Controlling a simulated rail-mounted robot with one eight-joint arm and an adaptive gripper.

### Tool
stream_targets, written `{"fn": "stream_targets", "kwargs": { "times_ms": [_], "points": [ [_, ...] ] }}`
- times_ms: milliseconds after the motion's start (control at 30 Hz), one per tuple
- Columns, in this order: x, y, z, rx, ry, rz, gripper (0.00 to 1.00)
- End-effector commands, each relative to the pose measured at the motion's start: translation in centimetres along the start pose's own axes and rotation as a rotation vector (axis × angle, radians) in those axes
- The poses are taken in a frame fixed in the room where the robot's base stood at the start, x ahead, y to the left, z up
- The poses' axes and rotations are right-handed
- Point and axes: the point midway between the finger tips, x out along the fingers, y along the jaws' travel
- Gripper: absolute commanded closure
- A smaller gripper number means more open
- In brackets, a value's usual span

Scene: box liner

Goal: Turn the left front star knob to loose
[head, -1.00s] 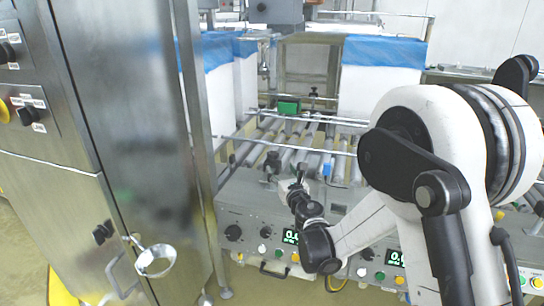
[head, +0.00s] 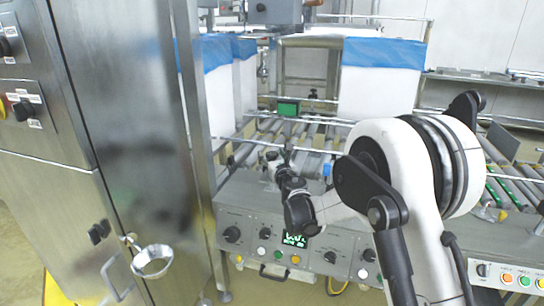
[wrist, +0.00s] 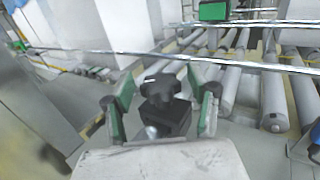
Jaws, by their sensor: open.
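A black star knob (wrist: 160,88) on a dark block sits between the two green-padded fingers of my gripper (wrist: 162,92) in the wrist view. The fingers are open, one on each side of the knob, with a gap showing on both sides. I cannot tell how deep the knob sits between the fingertips. In the head view my gripper (head: 274,164) is at the front left of the roller conveyor, above the control panel. The knob is hard to make out there.
Conveyor rollers (wrist: 274,100) and a steel rail (wrist: 235,60) lie just beyond the gripper. A front panel (head: 232,220) with dials and a green display is below. A steel cabinet (head: 120,130) stands left. A blue-topped white liner (head: 380,85) stands behind.

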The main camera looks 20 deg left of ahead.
Motion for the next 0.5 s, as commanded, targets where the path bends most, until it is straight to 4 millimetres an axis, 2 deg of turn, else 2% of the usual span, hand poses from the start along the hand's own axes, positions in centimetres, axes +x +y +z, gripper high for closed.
{"fn": "stream_targets", "kwargs": {
  "times_ms": [67, 400, 500],
  "points": [
    [-0.01, -0.01, 0.0, 0.0, 0.0, 0.0, 0.48],
    [-0.03, -0.02, -0.01, 0.0, 0.0, 0.0, 0.94],
    [-0.03, -0.03, -0.02, 0.0, 0.0, 0.001, 0.95]
  ]
}}
